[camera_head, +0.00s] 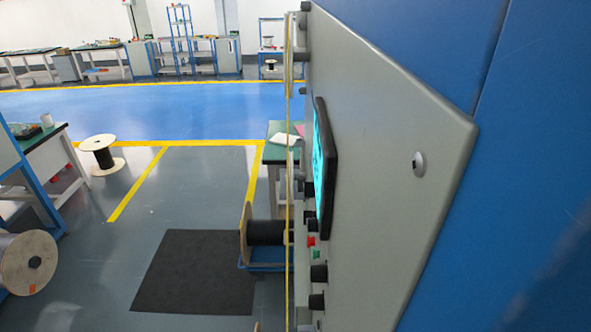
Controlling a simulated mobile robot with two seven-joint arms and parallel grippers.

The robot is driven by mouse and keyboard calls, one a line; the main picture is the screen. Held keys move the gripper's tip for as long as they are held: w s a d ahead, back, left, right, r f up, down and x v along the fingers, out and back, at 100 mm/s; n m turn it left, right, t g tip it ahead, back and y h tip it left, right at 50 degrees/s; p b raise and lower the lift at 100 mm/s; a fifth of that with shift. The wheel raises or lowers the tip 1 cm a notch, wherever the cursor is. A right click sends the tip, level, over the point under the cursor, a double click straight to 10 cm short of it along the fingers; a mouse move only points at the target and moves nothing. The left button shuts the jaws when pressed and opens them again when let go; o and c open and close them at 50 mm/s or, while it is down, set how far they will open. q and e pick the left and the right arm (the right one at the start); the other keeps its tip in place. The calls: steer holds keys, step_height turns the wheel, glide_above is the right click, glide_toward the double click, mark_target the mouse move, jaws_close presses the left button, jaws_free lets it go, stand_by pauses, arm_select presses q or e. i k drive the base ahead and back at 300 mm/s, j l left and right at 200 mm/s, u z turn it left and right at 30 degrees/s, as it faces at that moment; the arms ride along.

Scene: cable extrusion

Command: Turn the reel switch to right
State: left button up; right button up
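A grey control panel (395,150) stands close on the right, seen at a steep angle. A screen in a black frame (325,165) is fixed on its face. Below the screen are several black knobs, among them a lower knob (319,272) and another one under it (317,301). A red button (311,241) and a green button (316,254) sit just above these knobs. I cannot tell which knob is the reel switch or which way any knob points. Neither of my grippers shows in the head view.
A reel wound with black cable (265,232) stands beyond the panel. Another reel (103,155) stands at left, and a large spool (28,262) is at the left edge. Workbenches line the back.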

mark_target(307, 214)
steer(key=j+z, duration=0.2)
steer(key=z, duration=0.2)
steer(key=j+z, duration=0.2)
steer(key=z, duration=0.2)
steer(key=i+j, duration=0.1)
steer(key=j, duration=0.5)
steer(key=j+z, duration=0.15)
steer(key=j, duration=0.5)
steer(key=i+j+z, duration=0.25)
steer(key=j, duration=0.2)
steer(key=i+j+z, duration=0.25)
steer(key=j, duration=0.2)
steer(key=i+j+z, duration=0.25)
steer(key=j, duration=0.25)
steer(key=j+z, duration=0.3)
steer(key=j, duration=0.25)
steer(key=i+j+z, duration=0.25)
steer(key=j, duration=0.35)
steer(key=k+j+z, duration=0.1)
steer(key=j+z, duration=0.15)
steer(key=j, duration=0.3)
